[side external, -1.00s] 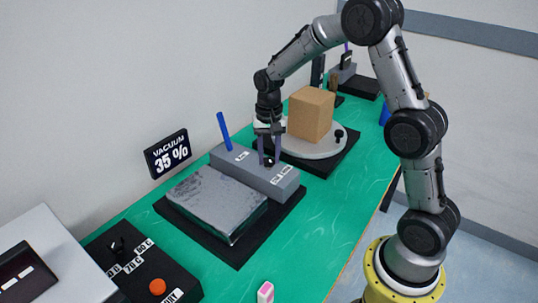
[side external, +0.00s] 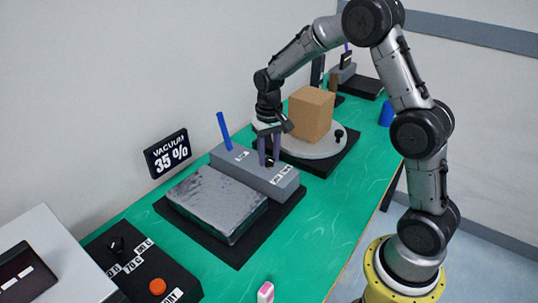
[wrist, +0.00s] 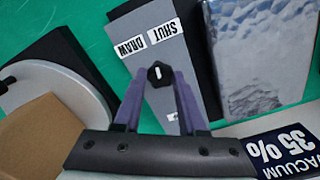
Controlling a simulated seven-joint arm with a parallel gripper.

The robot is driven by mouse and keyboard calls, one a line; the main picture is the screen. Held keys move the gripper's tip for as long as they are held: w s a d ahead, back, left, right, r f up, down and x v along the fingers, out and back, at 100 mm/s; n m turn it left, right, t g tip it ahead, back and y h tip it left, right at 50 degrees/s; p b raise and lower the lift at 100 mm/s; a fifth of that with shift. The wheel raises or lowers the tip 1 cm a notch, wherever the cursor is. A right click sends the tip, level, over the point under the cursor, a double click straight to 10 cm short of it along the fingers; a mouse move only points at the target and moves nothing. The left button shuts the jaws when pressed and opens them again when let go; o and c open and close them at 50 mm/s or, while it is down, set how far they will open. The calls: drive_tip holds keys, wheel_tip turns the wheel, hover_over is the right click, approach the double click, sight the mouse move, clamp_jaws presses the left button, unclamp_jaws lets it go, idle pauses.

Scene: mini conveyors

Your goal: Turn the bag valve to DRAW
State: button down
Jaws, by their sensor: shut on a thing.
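The bag valve is a small black knob (wrist: 160,75) with a white mark, on top of a grey block (side external: 255,170). My gripper (wrist: 160,83) is shut on the knob, one purple finger on each side. In the side view my gripper (side external: 269,163) points straight down at the block's right part. The DRAW label (wrist: 128,47) and SHUT label (wrist: 165,32) lie beside each other on the block, upside down in the wrist view. The knob's white mark points roughly toward the label side; I cannot tell exactly which label.
A silvery bag (side external: 215,203) lies in front of the block on a black base. A blue lever (side external: 224,131) stands at the block's left end. A round turntable with a cardboard box (side external: 311,114) is close behind. The sign (side external: 167,153) reads VACUUM 35 %.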

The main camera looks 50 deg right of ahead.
sight(269, 159)
drive_tip(key=n, duration=0.4)
drive_tip(key=shift+n, duration=1.9)
drive_tip(key=shift+c, duration=2.4)
unclamp_jaws()
wheel_tip(269, 159, up, 14)
